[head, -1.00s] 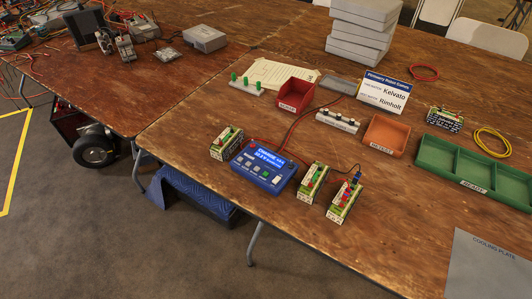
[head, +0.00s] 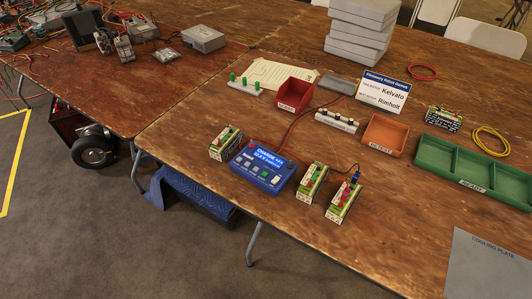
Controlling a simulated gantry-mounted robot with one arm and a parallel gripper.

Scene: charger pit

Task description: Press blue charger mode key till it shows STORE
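The blue charger (head: 262,167) sits near the front edge of the wooden table in the head view. Its lit blue screen (head: 268,157) shows two lines of white text; the first seems to read CHARGE with more after it, too small to read surely. Below the screen is a row of small keys (head: 256,169), with one green key and one white key toward the right. The key labels are too small to read. My gripper is not in view.
Battery packs stand left (head: 226,143) and right (head: 311,182) of the charger, another (head: 343,202) wired by a dark lead. A green tray (head: 452,157) and cooling plate (head: 490,262) lie right.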

